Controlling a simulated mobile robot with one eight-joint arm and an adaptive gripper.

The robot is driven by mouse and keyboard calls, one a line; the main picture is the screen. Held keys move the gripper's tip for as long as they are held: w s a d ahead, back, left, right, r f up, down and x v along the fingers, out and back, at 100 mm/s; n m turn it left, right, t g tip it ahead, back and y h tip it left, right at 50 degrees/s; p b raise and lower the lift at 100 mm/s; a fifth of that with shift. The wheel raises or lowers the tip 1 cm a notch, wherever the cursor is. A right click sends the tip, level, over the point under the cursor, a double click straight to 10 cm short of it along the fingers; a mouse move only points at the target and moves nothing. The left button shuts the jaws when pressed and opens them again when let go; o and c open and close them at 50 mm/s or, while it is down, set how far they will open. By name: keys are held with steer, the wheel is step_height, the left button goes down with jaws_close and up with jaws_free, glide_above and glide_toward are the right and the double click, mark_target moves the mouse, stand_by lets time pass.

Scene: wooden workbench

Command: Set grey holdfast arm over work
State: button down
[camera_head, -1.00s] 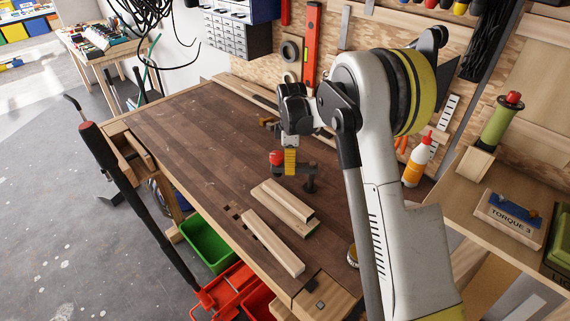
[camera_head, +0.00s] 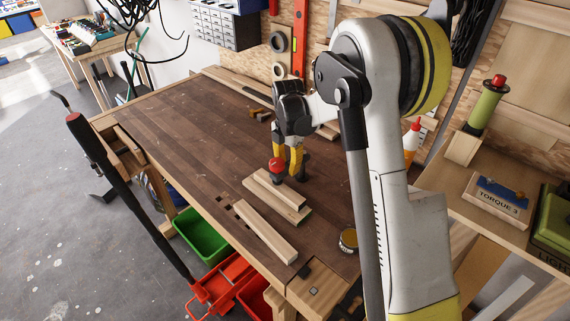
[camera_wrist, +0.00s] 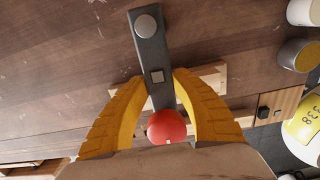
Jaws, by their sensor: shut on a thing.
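The grey holdfast arm (camera_wrist: 150,45) is a dark bar with a round boss at one end and a red knob (camera_wrist: 167,126) at the other. My gripper (camera_wrist: 158,78) has its yellow fingers on both sides of the bar, near its square bolt, and is shut on it. In the head view my gripper (camera_head: 287,166) is low over the bench, beside the red knob (camera_head: 277,165). The work, pale wooden boards (camera_head: 277,196), lies just in front of and below the knob. The bar is mostly hidden there by my fingers. I cannot tell whether it touches the work.
Another pale strip (camera_head: 264,231) lies nearer the bench's front edge. A small can (camera_head: 348,240) stands at right. The left part of the workbench (camera_head: 190,135) is clear. Green (camera_head: 200,237) and red (camera_head: 225,283) bins sit below the front edge.

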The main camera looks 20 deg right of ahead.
mark_target(289, 166)
steer(key=shift+s+d+n, duration=0.1)
steer(key=shift+s+n, duration=0.15)
steer(key=shift+n, duration=0.15)
steer(key=c, duration=1)
jaws_free()
step_height(289, 166, up, 12)
steer(key=shift+s+f, duration=0.1)
